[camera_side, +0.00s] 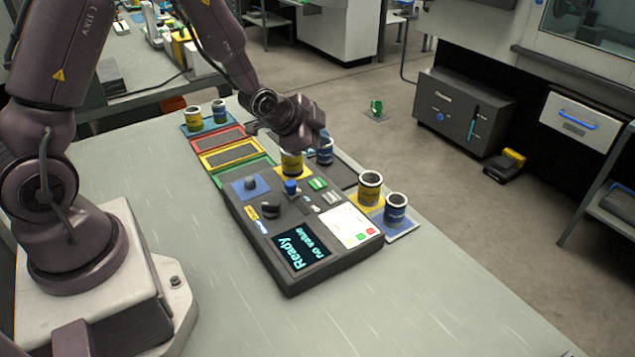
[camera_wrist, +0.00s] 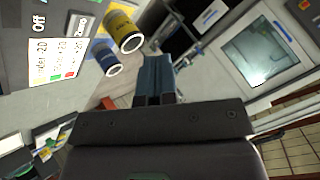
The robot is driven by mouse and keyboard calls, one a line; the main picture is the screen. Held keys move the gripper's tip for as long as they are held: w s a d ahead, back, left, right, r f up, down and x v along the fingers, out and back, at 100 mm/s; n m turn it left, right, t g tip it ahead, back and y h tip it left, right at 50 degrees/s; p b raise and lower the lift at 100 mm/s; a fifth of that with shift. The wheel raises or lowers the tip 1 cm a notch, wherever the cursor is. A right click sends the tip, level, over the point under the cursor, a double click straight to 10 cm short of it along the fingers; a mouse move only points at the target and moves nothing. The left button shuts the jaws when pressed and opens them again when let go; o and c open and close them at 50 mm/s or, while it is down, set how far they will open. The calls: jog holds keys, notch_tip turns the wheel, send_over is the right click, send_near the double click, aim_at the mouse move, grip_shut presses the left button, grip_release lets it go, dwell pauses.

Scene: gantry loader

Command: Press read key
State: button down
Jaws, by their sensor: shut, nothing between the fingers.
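The dark console (camera_side: 270,215) lies on the table, its display (camera_side: 302,247) reading "Ready" and "no value". Its top has a green key (camera_side: 317,183), a pale key (camera_side: 331,197), a blue knob (camera_side: 291,187), a black knob (camera_side: 270,209) and a white card (camera_side: 350,226) with green and red squares. In the wrist view my blue fingers (camera_wrist: 155,80) are together and empty. The card (camera_wrist: 68,58) also shows there.
A yellow can (camera_side: 369,188) and a blue can (camera_side: 396,209) stand right of the console. Another yellow can (camera_side: 291,163) stands at its far end, near my gripper. Coloured trays (camera_side: 230,152) lie beyond. The table's front is clear.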

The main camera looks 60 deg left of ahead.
aim_at(318, 185)
jog(key=shift+f, duration=3.9)
jog(key=shift+f, duration=0.4)
jog(key=shift+f, duration=0.35)
jog(key=shift+r, duration=0.75)
jog(key=shift+r, duration=2.55)
